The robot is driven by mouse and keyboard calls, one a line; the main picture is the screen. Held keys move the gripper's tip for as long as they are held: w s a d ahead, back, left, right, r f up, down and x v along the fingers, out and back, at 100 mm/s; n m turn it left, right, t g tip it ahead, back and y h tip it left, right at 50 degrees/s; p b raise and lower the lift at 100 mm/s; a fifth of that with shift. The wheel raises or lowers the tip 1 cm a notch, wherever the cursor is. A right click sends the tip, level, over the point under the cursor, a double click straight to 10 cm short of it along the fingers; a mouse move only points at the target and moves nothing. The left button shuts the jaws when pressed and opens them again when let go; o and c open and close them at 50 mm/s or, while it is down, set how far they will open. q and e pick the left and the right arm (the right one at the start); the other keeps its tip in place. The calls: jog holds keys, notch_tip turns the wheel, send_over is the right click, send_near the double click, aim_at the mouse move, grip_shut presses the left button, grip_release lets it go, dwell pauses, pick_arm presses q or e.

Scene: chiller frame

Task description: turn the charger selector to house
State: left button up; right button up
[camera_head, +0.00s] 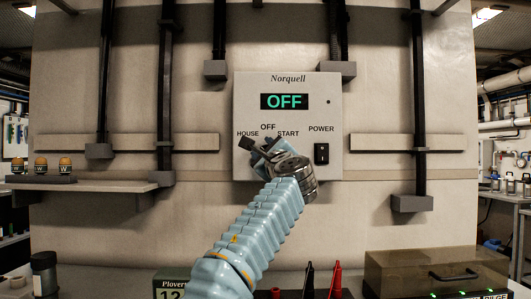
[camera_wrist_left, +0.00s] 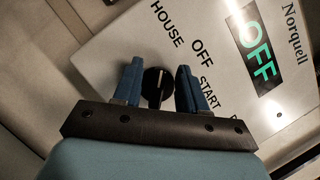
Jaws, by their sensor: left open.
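The charger panel (camera_head: 287,110) is a pale box on the wall marked Norquell. Its green display (camera_head: 284,101) reads OFF. The labels HOUSE, OFF and START arc above the selector, which my left gripper hides in the head view. In the left wrist view the selector (camera_wrist_left: 156,90) is a round black knob with a pale line running roughly up and down the picture. I cannot tell for sure which label it points at. My left gripper (camera_head: 262,149) is at the panel's lower left. Its blue fingers (camera_wrist_left: 158,84) are open, one on each side of the knob, with gaps visible. My right gripper is out of view.
A black POWER switch (camera_head: 321,153) sits right of the selector on the panel. A shelf (camera_head: 80,185) at left holds several orange-topped items. Below are a clear-lidded box (camera_head: 437,272) and red and black leads (camera_head: 335,280). Dark conduits run down the wall.

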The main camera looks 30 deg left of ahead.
pick_arm(q)
jog(key=shift+s+d+f, duration=0.15)
jog(key=shift+d+f, duration=0.05)
jog(key=shift+d, duration=0.05)
jog(key=b+v, duration=0.6)
jog(key=v, duration=0.7)
jog(key=shift+b, duration=0.35)
jog(key=shift+s, duration=0.1)
